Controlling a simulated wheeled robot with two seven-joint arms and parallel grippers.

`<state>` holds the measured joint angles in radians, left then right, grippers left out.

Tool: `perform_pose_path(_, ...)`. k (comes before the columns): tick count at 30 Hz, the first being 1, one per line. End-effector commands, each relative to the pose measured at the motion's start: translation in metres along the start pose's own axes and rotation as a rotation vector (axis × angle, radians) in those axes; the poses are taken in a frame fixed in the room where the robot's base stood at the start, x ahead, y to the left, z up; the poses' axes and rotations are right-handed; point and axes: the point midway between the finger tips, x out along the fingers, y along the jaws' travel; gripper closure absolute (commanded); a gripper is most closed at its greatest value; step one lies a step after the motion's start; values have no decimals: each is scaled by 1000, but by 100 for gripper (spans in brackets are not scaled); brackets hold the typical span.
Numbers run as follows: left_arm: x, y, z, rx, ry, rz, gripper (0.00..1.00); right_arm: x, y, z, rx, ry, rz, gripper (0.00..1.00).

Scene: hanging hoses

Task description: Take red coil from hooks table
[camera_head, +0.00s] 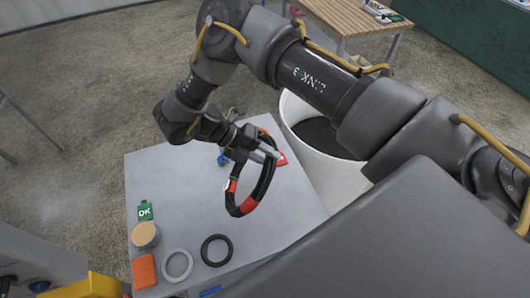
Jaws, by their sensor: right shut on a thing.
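A black ring-shaped coil with red bands (268,178) hangs from my right gripper (270,151), above the grey table (170,185). The gripper is shut on the coil's upper part, and the arm comes in from the upper right. The coil is tilted, and a small green mark shows on its left side. My left gripper is not in view.
On the table lie a black ring (216,239), a grey ring (178,252), an orange block (144,271), a round tan-topped item (145,234) and a green "OK" tag (145,211). A white bin (325,180) stands against the table's right side. A wooden table (350,17) is behind.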

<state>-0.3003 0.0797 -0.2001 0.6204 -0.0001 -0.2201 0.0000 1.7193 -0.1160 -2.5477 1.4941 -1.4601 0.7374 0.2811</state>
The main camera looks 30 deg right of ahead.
Motion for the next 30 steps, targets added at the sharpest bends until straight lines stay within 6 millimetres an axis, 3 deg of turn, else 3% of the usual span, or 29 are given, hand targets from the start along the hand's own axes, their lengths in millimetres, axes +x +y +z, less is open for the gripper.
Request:
perform_pose_path(9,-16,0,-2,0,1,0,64,-10,-16,0,5,3,1,100)
perform_pose_path(30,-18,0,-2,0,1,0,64,-11,-19,0,5,4,1,100)
